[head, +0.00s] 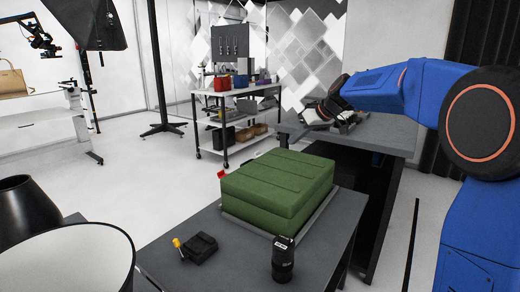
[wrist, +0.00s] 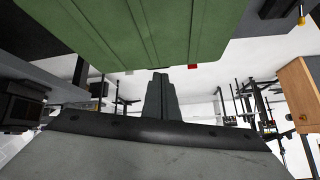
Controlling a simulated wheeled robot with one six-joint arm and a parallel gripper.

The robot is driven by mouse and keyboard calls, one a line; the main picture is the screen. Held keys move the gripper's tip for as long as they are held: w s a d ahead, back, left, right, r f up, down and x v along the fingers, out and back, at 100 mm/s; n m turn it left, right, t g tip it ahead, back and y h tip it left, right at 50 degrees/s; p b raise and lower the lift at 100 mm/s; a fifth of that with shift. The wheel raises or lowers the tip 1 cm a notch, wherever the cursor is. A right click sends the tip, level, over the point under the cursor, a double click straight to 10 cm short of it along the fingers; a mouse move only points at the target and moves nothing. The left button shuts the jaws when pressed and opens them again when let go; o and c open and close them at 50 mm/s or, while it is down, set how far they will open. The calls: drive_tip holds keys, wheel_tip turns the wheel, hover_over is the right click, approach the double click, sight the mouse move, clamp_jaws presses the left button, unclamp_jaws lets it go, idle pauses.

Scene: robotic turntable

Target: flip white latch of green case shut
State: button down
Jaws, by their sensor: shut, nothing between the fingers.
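The green case (head: 278,188) lies closed on a grey tray on the near dark table. Its ribbed green surface fills the top of the wrist view (wrist: 120,30). A red latch (head: 222,174) stands out at its left side, and a small red piece also shows at the case edge in the wrist view (wrist: 192,66). I cannot make out the white latch clearly. My gripper (wrist: 160,76) is shut and empty, its tips close to the case edge in the wrist view; contact cannot be told.
A black lens (head: 283,260) and a small black device with a yellow knob (head: 197,247) stand on the near table (head: 235,275). A second dark table (head: 385,135) is behind right. A shelf cart (head: 235,92) stands farther back. White floor lies open at left.

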drive_tip(key=w+a+f+n+y, duration=0.1)
drive_tip(key=w+a+f, duration=0.1)
drive_tip(key=w, duration=0.6)
drive_tip(key=w+a+f+n+y, duration=0.1)
drive_tip(key=w+a+f, duration=0.1)
drive_tip(key=w, duration=0.7)
drive_tip(key=w+a+f+n+t+y, duration=0.1)
drive_tip(key=w+a+f, duration=0.1)
drive_tip(key=w, duration=0.7)
drive_tip(key=shift+w+a+f+n, duration=0.15)
drive_tip(key=shift+a+f+n, duration=0.1)
drive_tip(key=shift+f+n, duration=0.05)
hover_over(258, 155)
wheel_tip(258, 155, down, 5)
drive_tip(key=shift+d+f, duration=0.1)
drive_tip(key=shift+f, duration=0.3)
drive_tip(key=shift+s+d+f, duration=0.15)
drive_tip(key=shift+d+f, duration=0.05)
drive_tip(key=shift+f, duration=0.6)
drive_tip(key=shift+s+d+f, duration=0.15)
drive_tip(key=shift+d+f, duration=0.05)
drive_tip(key=shift+f, duration=0.6)
